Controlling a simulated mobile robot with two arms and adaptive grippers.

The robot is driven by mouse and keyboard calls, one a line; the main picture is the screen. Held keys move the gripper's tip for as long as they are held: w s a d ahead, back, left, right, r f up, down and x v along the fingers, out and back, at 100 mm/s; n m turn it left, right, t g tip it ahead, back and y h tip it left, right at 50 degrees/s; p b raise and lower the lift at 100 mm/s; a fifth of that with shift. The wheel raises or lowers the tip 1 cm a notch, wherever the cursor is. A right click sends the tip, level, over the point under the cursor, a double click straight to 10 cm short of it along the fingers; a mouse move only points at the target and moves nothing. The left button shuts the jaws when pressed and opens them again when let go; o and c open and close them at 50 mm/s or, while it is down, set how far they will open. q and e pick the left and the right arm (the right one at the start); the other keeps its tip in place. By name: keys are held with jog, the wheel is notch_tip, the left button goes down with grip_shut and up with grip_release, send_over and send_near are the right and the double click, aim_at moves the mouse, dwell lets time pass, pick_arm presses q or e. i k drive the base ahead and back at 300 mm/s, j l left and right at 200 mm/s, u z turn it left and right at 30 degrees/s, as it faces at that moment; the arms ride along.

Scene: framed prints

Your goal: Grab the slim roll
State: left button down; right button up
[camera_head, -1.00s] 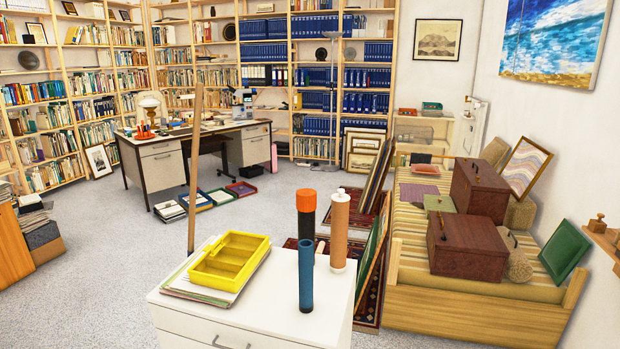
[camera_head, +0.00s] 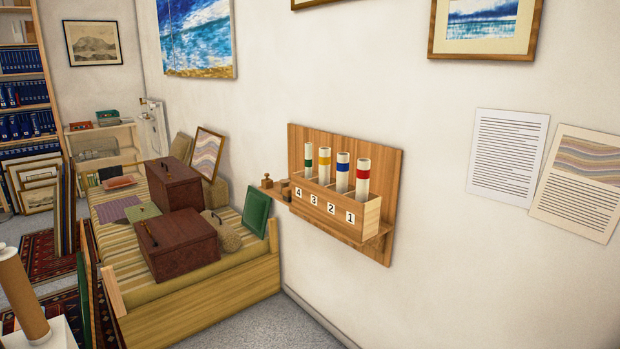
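A wooden wall rack (camera_head: 340,209) with slots labelled 4, 3, 2, 1 from left to right holds several upright white rolls. The green-banded roll (camera_head: 308,162) stands at slot 4 and looks the slimmest, though it is also farther away. The yellow-banded roll (camera_head: 324,164) is at slot 3, the blue-banded roll (camera_head: 342,174) at slot 2 and the red-banded roll (camera_head: 362,178) at slot 1. The rolls' lower ends are hidden inside the rack. A brown tube (camera_head: 22,297) stands at the left edge, partly cut off. Neither of my grippers is in view.
A wooden daybed (camera_head: 205,300) with two dark red boxes (camera_head: 174,184) (camera_head: 178,244) and a green frame (camera_head: 256,213) stands left of the rack. Small wooden items (camera_head: 277,187) sit on a ledge beside it. Papers (camera_head: 507,154) hang to the right. Grey floor (camera_head: 262,325) shows below.

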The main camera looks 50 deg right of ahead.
aim_at(308, 145)
jog(key=z, duration=1.65)
